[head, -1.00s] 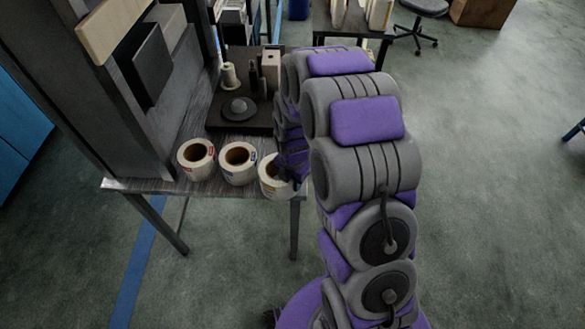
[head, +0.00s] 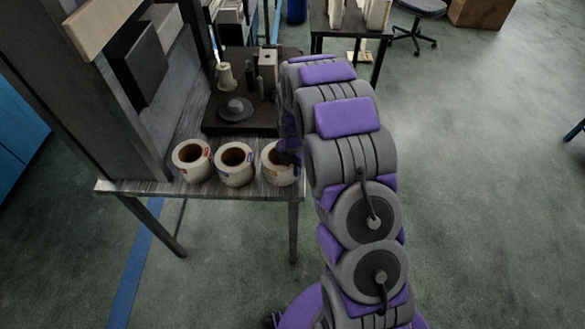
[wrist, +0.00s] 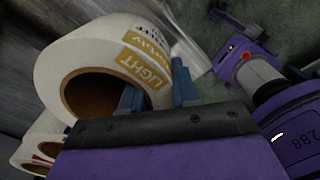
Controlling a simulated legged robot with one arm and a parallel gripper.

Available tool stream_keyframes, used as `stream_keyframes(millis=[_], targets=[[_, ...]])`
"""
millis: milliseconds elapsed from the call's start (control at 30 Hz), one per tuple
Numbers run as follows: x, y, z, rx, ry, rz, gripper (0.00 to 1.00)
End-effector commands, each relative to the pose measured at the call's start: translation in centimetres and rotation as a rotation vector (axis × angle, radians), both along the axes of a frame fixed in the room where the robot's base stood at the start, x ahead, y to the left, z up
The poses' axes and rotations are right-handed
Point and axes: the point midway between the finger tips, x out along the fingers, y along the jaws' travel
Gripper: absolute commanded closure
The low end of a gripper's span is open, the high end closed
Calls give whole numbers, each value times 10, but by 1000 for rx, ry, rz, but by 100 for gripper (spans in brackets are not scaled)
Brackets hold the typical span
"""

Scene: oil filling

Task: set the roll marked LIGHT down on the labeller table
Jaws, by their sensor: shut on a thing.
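The roll marked LIGHT (wrist: 95,48) is white with a dark bore and a yellow-brown label. In the wrist view, my gripper (wrist: 157,84) is shut on its wall, one blue finger inside the bore and one outside. In the head view the roll (head: 272,173) is at the right end of the labeller table (head: 130,187), in line with two other rolls, with my gripper (head: 291,155) at its right side. I cannot tell whether its underside touches the tabletop.
A red-marked roll (head: 180,171) and a blue-marked roll (head: 227,180) stand to the left of it. A dark tray (head: 222,126) with a spool and small parts lies behind them. The labeller frame (head: 115,105) rises at the left. Open floor is at the right.

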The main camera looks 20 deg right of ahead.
Motion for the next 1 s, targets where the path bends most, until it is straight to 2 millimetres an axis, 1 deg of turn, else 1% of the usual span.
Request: stream_keyframes(millis=[300,333,567,600,867,967,1000], targets=[[0,1,-1,-1,-2,1,100],[0,1,-1,-1,-2,1,69],[0,1,-1,-1,-1,1,47],[0,1,-2,-1,-1,1,45],[0,1,0,-2,-1,2,45],[1,1,10,-1,-2,2,45],[1,1,16,-1,-2,2,45]])
